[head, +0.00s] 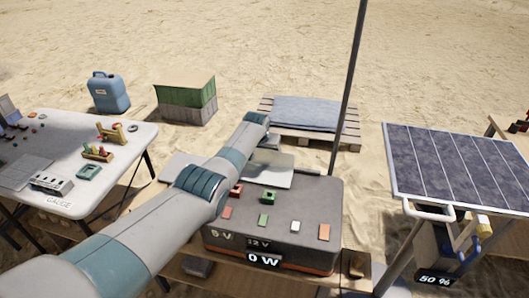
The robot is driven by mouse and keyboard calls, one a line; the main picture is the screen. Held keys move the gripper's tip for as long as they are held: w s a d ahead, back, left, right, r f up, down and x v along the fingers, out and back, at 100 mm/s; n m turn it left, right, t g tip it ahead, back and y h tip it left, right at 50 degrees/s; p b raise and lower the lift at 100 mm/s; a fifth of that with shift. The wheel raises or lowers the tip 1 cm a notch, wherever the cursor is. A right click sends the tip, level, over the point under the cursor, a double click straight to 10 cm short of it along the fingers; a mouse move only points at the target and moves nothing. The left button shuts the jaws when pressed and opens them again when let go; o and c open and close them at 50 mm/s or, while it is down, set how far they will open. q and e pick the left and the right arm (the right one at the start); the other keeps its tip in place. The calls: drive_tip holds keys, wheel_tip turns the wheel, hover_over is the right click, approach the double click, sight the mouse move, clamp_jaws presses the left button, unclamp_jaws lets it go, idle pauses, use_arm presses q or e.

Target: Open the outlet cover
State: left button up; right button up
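The dark grey power box (325,212) stands on a low wooden table in the middle. Its front shows the labels 6 V, 12 V and 0 W. Red and green socket blocks sit on its top, with several small coloured tiles in front of them. A light grey flat panel (279,172) is at the back of the box top and looks like the outlet cover. My arm crosses in front of its left part, so I cannot tell how far it is open. My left arm reaches in from the lower left past the box. Neither gripper can be made out.
A white table (125,137) with small parts and a gauge is on the left. A thin pole (350,85) rises behind the box. A solar panel (455,163) with a handle is on the right.

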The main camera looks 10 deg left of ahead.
use_arm(q)
drive_tip(key=shift+s+d+f, duration=0.15)
drive_tip(key=shift+s+f, duration=0.15)
drive_tip(key=shift+f, duration=0.2)
drive_tip(key=shift+s+d+f, duration=0.15)
drive_tip(key=shift+s+f, duration=0.1)
drive_tip(key=shift+f, duration=0.2)
drive_tip(key=o, duration=1.2)
drive_tip(key=shift+w+r, duration=0.35)
drive_tip(key=shift+r, duration=0.05)
drive_tip(key=shift+s+a+r+p, duration=0.1)
drive_tip(key=shift+s+r+p, duration=0.05)
drive_tip(key=shift+r+p, duration=2.55)
drive_tip(key=shift+s+r+p, duration=0.1)
drive_tip(key=shift+r+p, duration=2.35)
drive_tip(key=shift+p, duration=0.45)
drive_tip(key=shift+s+a+r+p, duration=0.1)
drive_tip(key=shift+s+r+p, duration=0.05)
drive_tip(key=shift+r+p, duration=2.55)
drive_tip(key=shift+s+r, duration=0.15)
drive_tip(key=shift+r, duration=1.15)
drive_tip(key=shift+s+r, duration=0.1)
drive_tip(key=shift+r, duration=1.15)
